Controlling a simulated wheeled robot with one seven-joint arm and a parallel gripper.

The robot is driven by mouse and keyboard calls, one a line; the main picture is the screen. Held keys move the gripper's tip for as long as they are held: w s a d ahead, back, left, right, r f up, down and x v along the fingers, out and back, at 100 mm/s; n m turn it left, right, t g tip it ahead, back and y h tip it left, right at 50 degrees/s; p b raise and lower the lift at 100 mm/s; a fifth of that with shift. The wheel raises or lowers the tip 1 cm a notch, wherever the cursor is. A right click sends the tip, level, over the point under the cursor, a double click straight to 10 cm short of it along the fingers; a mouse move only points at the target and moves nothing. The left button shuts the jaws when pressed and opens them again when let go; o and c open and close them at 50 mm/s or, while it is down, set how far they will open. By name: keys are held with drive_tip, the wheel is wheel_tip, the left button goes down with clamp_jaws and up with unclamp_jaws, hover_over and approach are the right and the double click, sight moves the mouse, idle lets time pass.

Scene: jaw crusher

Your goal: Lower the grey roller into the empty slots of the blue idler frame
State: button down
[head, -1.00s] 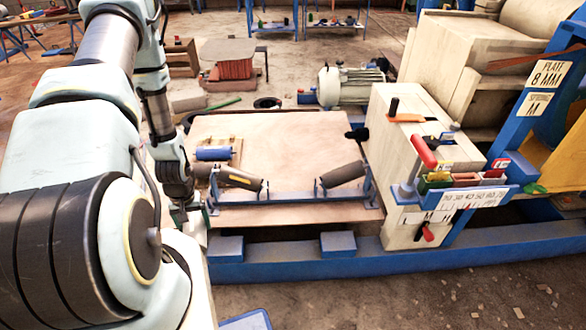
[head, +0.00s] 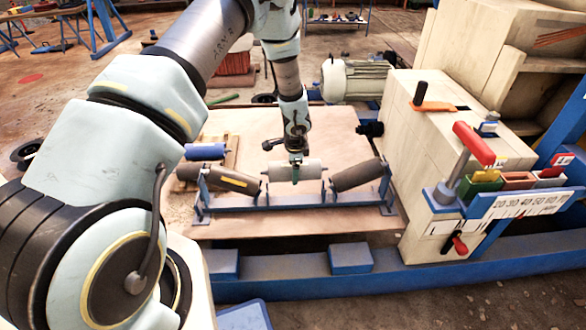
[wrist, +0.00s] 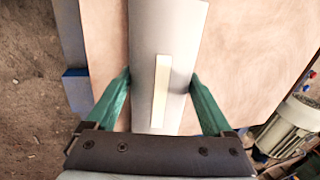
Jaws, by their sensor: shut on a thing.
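The grey roller (head: 296,170) is held level between the two inner uprights of the blue idler frame (head: 300,202), near the top of the middle gap. In the wrist view the grey roller (wrist: 165,70) runs lengthwise with a pale strip on it. My gripper (head: 295,175) has its green fingers on both sides of the roller; they also show in the wrist view (wrist: 162,90). Dark rollers sit tilted at the left (head: 218,176) and right (head: 358,175) of the frame. Whether the roller's ends touch the slots cannot be told.
A blue roller (head: 205,151) lies on a small wooden pallet (head: 231,152) behind the left dark roller. The wooden crusher body (head: 400,140) with a red-handled lever (head: 474,143) stands close at the right. The wooden board (head: 330,125) behind the frame is mostly clear.

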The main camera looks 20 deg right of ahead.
drive_tip(key=shift+w+d+r+m, duration=0.15)
drive_tip(key=shift+d+m, duration=0.15)
drive_tip(key=shift+d, duration=0.2)
drive_tip(key=shift+a+f, duration=0.1)
drive_tip(key=shift+f, duration=0.1)
drive_tip(key=shift+f+b, duration=2.55)
drive_tip(key=shift+f, duration=0.2)
drive_tip(key=shift+f+b, duration=1.55)
drive_tip(key=shift+f, duration=0.5)
unclamp_jaws()
drive_tip(key=shift+a, duration=0.1)
drive_tip(key=p+v, duration=0.1)
drive_tip(key=v, duration=0.9)
drive_tip(key=shift+r+p, duration=0.35)
drive_tip(key=shift+r, duration=0.05)
